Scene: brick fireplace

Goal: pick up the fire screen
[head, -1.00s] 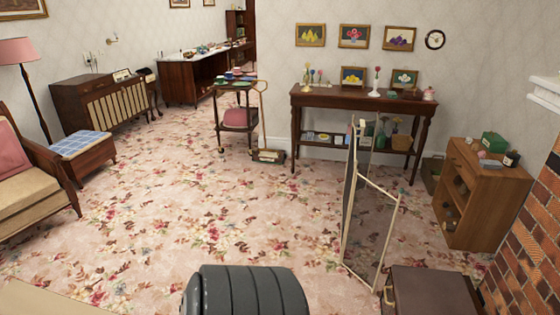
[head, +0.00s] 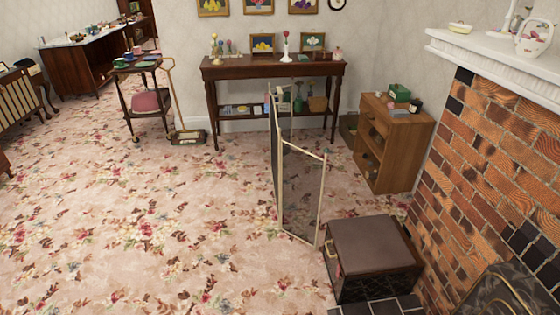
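The fire screen (head: 303,193) stands upright on the floral carpet in the middle of the head view. It has a pale frame and dark see-through mesh panels, folded at an angle to each other. Its near panel stands just left of and behind a dark brown box. Neither of my grippers shows in the head view, and nothing is seen touching the screen.
The brown box (head: 372,252) stands beside the brick fireplace (head: 480,160). A dark curved metal piece (head: 505,295) is at the bottom right. A wooden cabinet (head: 398,140), a console table (head: 275,72) and a trolley (head: 143,95) stand behind. The carpet (head: 130,220) at left is clear.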

